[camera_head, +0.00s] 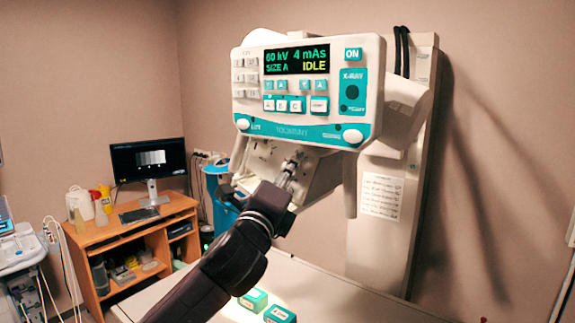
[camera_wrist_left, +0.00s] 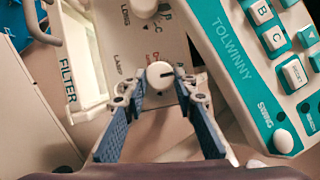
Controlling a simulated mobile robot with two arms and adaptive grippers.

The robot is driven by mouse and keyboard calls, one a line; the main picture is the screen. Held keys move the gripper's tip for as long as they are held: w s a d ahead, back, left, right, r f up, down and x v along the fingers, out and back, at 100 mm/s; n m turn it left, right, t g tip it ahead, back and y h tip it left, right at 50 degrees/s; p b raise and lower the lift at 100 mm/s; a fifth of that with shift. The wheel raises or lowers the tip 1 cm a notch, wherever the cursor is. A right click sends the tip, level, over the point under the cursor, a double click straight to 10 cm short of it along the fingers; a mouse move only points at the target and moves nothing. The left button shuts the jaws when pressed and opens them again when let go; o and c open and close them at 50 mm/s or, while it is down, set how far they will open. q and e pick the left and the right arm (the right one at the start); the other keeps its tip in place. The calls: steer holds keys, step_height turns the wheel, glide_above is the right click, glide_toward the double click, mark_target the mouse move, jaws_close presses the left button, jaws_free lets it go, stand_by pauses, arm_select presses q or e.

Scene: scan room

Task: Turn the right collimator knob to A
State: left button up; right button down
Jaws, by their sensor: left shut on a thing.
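The collimator box (camera_head: 318,176) hangs under the white and teal control panel (camera_head: 325,112). In the left wrist view its face carries two white round knobs. The right collimator knob (camera_wrist_left: 160,75) is the lower one there, with a dark pointer line toward picture right; the small marks beside it are hard to read. The other knob (camera_wrist_left: 143,8) is at the top edge, near letters B and C. My left gripper (camera_head: 290,168) reaches up to the box face. In the wrist view its fingertips (camera_wrist_left: 160,88) are shut on the right knob. My right gripper is not in view.
The panel display (camera_head: 296,60) reads 60 kV, 4 mAs, SIZE A, IDLE. The panel overhangs the box closely. A pale table (camera_head: 330,300) lies below with teal boxes (camera_head: 253,299) on it. A wooden desk (camera_head: 150,235) with a monitor stands at the left.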

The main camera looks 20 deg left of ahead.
arm_select(q)
steer(key=shift+r+n+g+y+p, duration=0.15)
steer(key=shift+n+g+p, duration=0.15)
steer(key=shift+n+p, duration=0.45)
steer(key=shift+r+n+g+y+p, duration=0.15)
steer(key=shift+n+g+p, duration=0.25)
steer(key=shift+n, duration=0.55)
steer(key=shift+f, duration=0.15)
steer(key=o, duration=1.2)
steer(key=shift+c, duration=0.2)
steer(key=s+f, duration=0.1)
steer(key=s, duration=1.1)
steer(key=shift+d, duration=0.25)
steer(key=shift+f, duration=0.1)
